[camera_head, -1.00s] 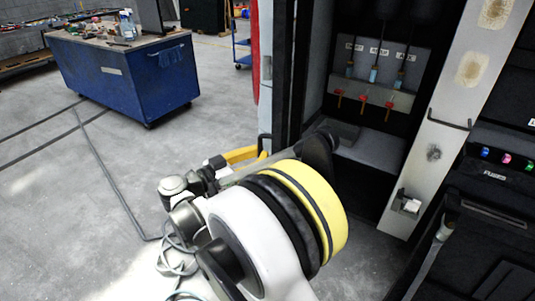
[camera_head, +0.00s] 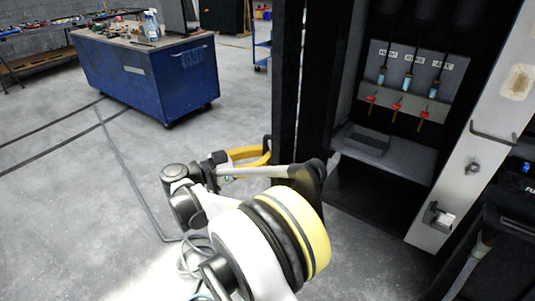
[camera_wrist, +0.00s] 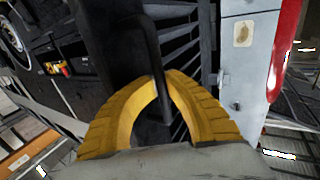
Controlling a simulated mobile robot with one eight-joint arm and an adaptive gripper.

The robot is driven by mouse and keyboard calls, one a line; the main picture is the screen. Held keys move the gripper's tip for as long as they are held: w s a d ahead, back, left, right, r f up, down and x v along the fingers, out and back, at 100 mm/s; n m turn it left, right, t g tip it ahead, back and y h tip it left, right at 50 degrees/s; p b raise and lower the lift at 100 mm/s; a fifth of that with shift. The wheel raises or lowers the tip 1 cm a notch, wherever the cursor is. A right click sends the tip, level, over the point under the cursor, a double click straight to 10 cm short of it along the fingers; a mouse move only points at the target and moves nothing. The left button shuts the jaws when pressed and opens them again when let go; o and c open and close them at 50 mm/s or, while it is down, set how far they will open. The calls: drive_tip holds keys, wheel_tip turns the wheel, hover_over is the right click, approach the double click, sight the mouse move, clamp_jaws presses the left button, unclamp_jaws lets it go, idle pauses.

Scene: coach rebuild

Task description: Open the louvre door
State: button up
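The louvre door (camera_wrist: 183,45) shows dark slats in the wrist view. In the head view it seems to be the dark upright panel (camera_head: 288,90) at the left of the open compartment, seen nearly edge-on. A dark bar handle (camera_wrist: 151,45) runs down between the yellow fingers of my gripper (camera_wrist: 167,78). The fingers curve round it and their tips come together, so the gripper looks shut on the handle. In the head view my gripper (camera_head: 267,150) is beside the panel's lower part; the grip itself is too small to judge there.
The open compartment holds hanging hoses with red taps (camera_head: 397,107) and a grey shelf (camera_head: 385,150). A pale post (camera_head: 480,135) with a bracket stands to its right. A blue workbench (camera_head: 155,80) stands at the far left.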

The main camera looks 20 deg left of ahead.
drive_tip(key=o, duration=0.4)
drive_tip(key=shift+s+a, duration=0.1)
drive_tip(key=v, duration=1.2)
